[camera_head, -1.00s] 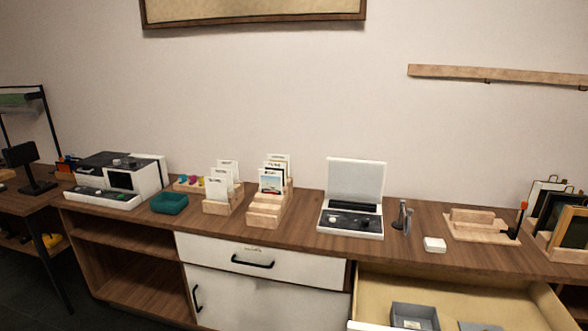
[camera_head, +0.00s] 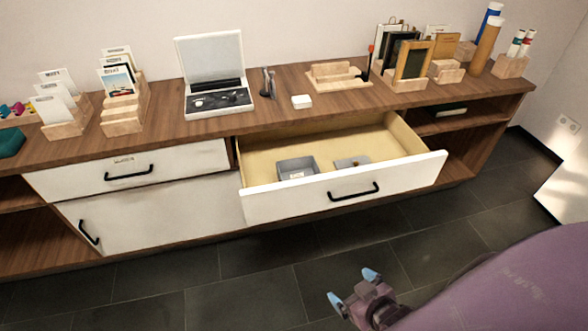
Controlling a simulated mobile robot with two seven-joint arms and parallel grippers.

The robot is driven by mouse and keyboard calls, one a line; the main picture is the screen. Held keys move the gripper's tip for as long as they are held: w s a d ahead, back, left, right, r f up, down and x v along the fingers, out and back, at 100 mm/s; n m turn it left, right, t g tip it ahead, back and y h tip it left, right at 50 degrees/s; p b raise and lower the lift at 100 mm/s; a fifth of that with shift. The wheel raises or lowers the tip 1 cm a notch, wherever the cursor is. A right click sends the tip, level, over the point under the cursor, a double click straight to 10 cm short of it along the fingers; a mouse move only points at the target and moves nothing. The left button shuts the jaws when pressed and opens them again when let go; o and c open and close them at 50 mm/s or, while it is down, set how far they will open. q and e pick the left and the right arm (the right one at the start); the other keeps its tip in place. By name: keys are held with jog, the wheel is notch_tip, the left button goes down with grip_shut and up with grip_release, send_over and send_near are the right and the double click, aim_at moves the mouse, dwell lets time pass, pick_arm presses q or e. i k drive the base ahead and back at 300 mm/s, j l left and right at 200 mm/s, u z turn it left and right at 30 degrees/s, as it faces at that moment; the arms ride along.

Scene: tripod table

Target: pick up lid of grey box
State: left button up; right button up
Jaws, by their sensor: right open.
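An open grey box (camera_head: 297,168) sits inside the pulled-out drawer (camera_head: 345,190), with a small pale label inside it. Just to its right in the drawer lies a flat grey piece with a small knob, which looks like the lid (camera_head: 351,162). My right gripper (camera_head: 353,287) is low in front of the drawer, over the dark floor. Its two blue-tipped fingers are apart and nothing is between them. It is well away from the box and the lid. My left gripper is not in view.
The drawer's white front (camera_head: 400,186) with a black handle stands out from the wooden cabinet. The counter above holds an open white case (camera_head: 215,85), card holders (camera_head: 122,100), a small white box (camera_head: 301,102) and wooden stands. The tiled floor (camera_head: 240,290) in front is clear.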

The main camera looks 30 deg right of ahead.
aim_at(351, 163)
jog(key=z, duration=1.35)
